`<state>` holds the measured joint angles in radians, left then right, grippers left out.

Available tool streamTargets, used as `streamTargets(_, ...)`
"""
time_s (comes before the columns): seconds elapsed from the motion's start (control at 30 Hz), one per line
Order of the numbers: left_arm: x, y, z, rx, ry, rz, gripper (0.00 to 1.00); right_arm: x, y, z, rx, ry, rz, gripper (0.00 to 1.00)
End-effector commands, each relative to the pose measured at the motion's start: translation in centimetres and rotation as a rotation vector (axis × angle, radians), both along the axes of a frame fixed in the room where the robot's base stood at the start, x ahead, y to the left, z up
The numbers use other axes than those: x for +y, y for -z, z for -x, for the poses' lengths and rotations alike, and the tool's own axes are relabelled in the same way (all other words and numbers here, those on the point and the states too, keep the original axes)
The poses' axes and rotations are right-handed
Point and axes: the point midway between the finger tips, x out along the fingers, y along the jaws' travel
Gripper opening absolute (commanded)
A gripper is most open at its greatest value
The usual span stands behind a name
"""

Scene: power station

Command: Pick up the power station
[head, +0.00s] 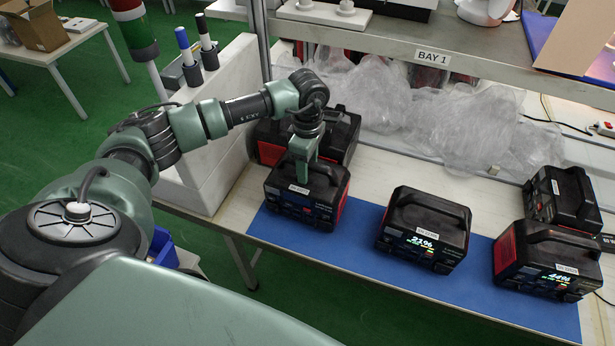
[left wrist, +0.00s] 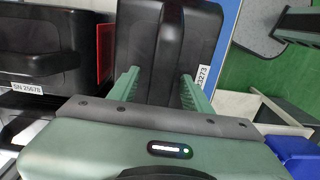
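Several black power stations with top handles are in the head view. The front-left one (head: 322,205) stands on the blue mat (head: 345,252), red on its right side. My left gripper (head: 301,172) points down over its handle. In the left wrist view, the two green fingers (left wrist: 160,90) are apart, one on each side of a dark part of this station (left wrist: 165,40). No firm contact shows. The middle station (head: 424,228) reads 21%, and the right one (head: 545,262) seems to read 44%. My right gripper is not in view.
Another station (head: 345,135) stands close behind the front-left one, and one more (head: 562,195) at the back right. Clear plastic wrap (head: 430,115) lies under the BAY 1 shelf (head: 500,58). A white block wall (head: 205,130) borders the left. Bare mat separates the front stations.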

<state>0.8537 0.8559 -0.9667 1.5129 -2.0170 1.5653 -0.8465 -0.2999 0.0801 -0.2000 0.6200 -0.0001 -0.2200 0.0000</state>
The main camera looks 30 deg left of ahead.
Motion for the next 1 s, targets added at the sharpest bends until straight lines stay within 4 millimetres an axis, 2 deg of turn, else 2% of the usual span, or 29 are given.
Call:
streamTargets(0.03,0.01,-0.01,0.01,0.000,0.000,0.000,0.35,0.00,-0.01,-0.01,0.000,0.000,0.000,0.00)
streamTargets(0.17,0.01,0.00,0.02,0.001,0.000,0.000,0.00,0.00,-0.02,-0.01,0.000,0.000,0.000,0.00)
streamTargets(1.0,0.01,0.03,0.05,0.001,0.000,-0.001,0.00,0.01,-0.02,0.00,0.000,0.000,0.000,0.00)
